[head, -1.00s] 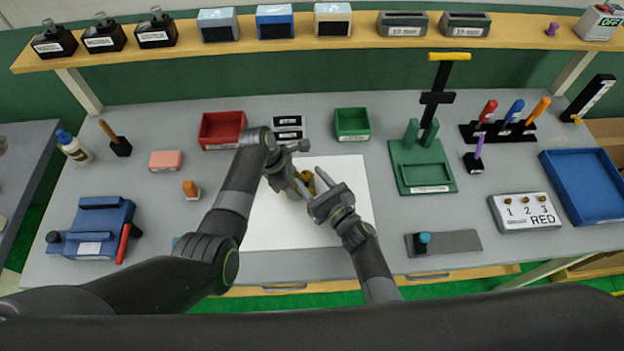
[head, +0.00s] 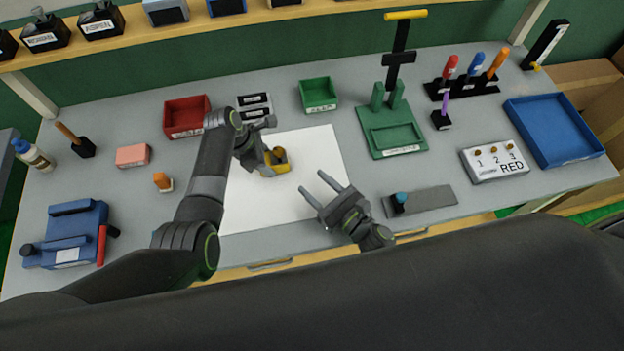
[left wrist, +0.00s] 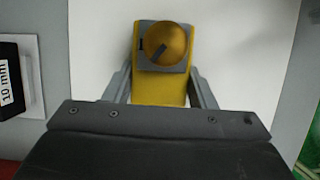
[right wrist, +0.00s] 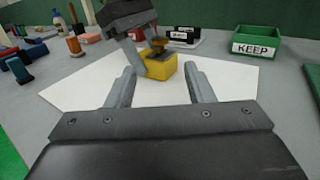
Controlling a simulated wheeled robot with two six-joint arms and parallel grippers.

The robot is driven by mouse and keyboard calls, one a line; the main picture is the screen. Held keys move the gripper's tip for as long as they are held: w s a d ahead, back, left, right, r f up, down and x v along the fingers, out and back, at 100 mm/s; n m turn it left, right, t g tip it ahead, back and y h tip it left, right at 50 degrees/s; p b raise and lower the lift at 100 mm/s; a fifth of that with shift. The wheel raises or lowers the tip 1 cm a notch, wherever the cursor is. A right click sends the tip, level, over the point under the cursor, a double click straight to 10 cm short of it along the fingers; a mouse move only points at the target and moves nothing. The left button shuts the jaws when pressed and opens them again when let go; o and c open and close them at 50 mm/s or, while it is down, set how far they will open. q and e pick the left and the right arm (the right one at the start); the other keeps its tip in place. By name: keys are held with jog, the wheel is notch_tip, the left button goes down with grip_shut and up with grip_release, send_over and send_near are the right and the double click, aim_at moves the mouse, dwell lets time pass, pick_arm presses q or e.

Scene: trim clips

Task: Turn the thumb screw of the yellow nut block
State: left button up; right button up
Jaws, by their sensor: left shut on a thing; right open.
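The yellow nut block (head: 272,169) sits on the white sheet (head: 310,165) in the head view, partly hidden by my left gripper (head: 262,160). My left gripper is shut on the block from its left side. In the left wrist view the block (left wrist: 158,90) lies between the fingers. Its round brass thumb screw (left wrist: 165,45) faces up, with a dark slot mark pointing down-left and a black line beside it on a grey plate. My right gripper (head: 322,190) is open and empty, to the lower right of the block and apart from it. The right wrist view shows the block (right wrist: 160,65) ahead, beyond the open fingers.
Behind the sheet stand a red bin (head: 186,117), black-and-white labelled blocks (head: 254,106) and a green bin (head: 319,94). A green press stand (head: 392,130) and a grey plate with a blue knob (head: 420,201) are to the right.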

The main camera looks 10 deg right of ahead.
jog(key=n, duration=0.2)
jog(key=w+r+n+y, duration=0.1)
jog(key=n, duration=0.2)
jog(key=n+g+y, duration=0.1)
jog(key=n, duration=0.1)
jog(key=shift+w+a+r, duration=0.15)
jog(key=shift+w, duration=0.25)
jog(key=n, duration=0.2)
jog(key=n+g+y, duration=0.1)
jog(key=n, duration=0.1)
jog(key=w+n, duration=0.1)
jog(key=n, duration=0.1)
jog(key=shift+r+g+y, duration=0.4)
jog(key=n, duration=0.1)
jog(key=n+g, duration=0.1)
jog(key=n, duration=0.1)
jog(key=w+n, duration=0.1)
jog(key=n, duration=0.1)
jog(key=shift+r+y, duration=0.3)
jog(key=shift+y, duration=0.1)
jog(key=n+g, duration=0.2)
jog(key=n, duration=0.3)
jog(key=n+g+h, duration=0.1)
jog(key=n+g, duration=0.5)
jog(key=n, duration=1.6)
send_near(280, 150)
jog(key=x, duration=0.8)
jog(key=shift+a, duration=0.1)
